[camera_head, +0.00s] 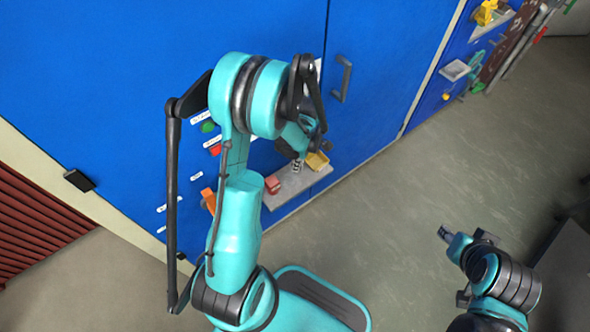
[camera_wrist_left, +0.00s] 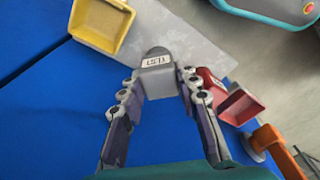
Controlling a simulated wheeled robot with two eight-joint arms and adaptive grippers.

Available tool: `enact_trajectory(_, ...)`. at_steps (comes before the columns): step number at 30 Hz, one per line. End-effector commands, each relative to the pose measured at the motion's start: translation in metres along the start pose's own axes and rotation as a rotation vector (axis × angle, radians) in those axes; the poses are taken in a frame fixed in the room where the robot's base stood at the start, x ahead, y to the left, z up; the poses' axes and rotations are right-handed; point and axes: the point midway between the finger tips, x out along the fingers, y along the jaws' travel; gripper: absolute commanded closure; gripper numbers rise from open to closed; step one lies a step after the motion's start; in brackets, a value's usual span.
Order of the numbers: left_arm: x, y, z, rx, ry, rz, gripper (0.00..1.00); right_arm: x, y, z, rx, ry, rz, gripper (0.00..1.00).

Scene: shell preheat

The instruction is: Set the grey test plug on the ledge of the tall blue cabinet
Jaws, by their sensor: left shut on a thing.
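The grey test plug (camera_wrist_left: 157,76), with a white label, is between the fingertips of my left gripper (camera_wrist_left: 157,88) in the left wrist view. The gripper is shut on it. In the head view my left gripper (camera_head: 297,166) is over the grey ledge (camera_head: 297,186) on the front of the tall blue cabinet (camera_head: 120,60). The ledge also shows behind the plug in the left wrist view (camera_wrist_left: 190,45). I cannot tell whether the plug touches the ledge. My right gripper (camera_head: 446,233) is at the lower right, away from the cabinet, too small to read.
A yellow tray (camera_head: 317,160) and a red tray (camera_head: 272,185) stand at the ledge, with bare ledge between them. An orange handle (camera_head: 208,200) is left of the ledge. A cabinet door handle (camera_head: 343,79) stands out above. The floor to the right is clear.

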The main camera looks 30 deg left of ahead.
Motion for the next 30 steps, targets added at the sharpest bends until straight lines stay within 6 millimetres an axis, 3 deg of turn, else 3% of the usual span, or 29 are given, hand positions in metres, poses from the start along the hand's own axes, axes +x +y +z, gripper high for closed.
enact_trajectory(5,0.01,0.001,-0.005,0.0,0.0,0.0,1.0,0.005,0.0,0.003,0.0,0.0,0.0,0.6)
enact_trajectory(12,0.045,0.001,0.0,0.0,0.0,0.0,1.0,0.021,0.0,0.015,0.0,0.0,0.0,0.6)
enact_trajectory(23,0.046,0.001,0.0,0.0,0.0,0.0,1.0,0.019,0.0,0.013,0.0,0.0,0.0,0.6)
enact_trajectory(24,0.046,0.001,0.0,0.0,0.0,0.0,0.63,0.019,0.0,0.013,0.0,0.0,0.0,0.6)
enact_trajectory(26,0.046,0.001,0.0,0.0,0.0,0.0,0.47,0.019,0.0,0.013,0.0,0.0,0.0,0.6)
enact_trajectory(30,0.046,0.001,0.0,0.0,0.0,0.0,0.47,0.019,0.0,0.013,0.0,0.0,0.0,0.6)
